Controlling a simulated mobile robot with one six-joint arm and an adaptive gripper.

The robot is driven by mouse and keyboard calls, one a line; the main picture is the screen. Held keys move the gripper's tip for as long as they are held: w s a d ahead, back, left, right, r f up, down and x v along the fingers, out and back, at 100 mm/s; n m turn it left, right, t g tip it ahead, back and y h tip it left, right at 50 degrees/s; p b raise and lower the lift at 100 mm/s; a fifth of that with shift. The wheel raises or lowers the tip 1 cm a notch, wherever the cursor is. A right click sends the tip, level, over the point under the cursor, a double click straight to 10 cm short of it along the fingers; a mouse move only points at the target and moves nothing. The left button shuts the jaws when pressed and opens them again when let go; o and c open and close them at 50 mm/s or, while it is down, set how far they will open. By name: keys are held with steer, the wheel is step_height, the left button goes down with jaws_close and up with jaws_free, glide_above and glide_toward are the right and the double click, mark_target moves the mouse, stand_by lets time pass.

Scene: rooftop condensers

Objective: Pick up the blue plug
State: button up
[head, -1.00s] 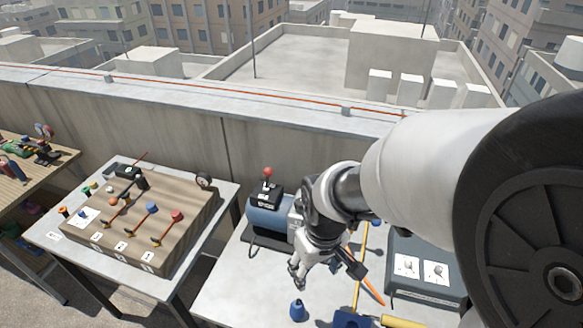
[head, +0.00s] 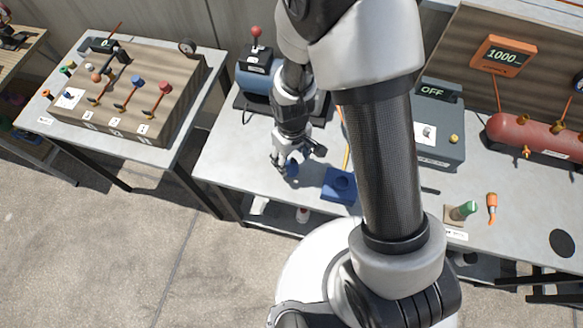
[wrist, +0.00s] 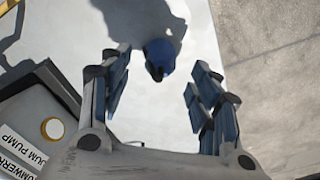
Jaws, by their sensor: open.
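The blue plug (head: 291,171) stands near the front edge of the grey table, partly hidden by my gripper (head: 286,162) in the head view. In the wrist view the plug (wrist: 160,56) shows as a dark blue rounded body with a small dark tip. It lies between the two pairs of fingertips of my gripper (wrist: 161,62), with clear gaps on both sides. My gripper is open and holds nothing. I cannot tell how far the fingertips are above the plug.
A blue block (head: 340,186) with a round recess sits just right of my gripper. A blue pump (head: 256,80) stands behind it, and a grey box marked OFF (head: 440,125) to the right. A labelled pump part (wrist: 40,110) is close in the wrist view.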

mark_target(291, 163)
steer(key=shift+w+a+f+b, duration=0.1)
steer(key=shift+f+b, duration=0.4)
steer(key=shift+f, duration=1)
steer(key=shift+w+f+b, duration=0.1)
steer(key=shift+f+b, duration=0.4)
steer(key=shift+f, duration=1)
steer(key=shift+s, duration=0.1)
steer(key=shift+c, duration=0.3)
steer(key=c, duration=1.1)
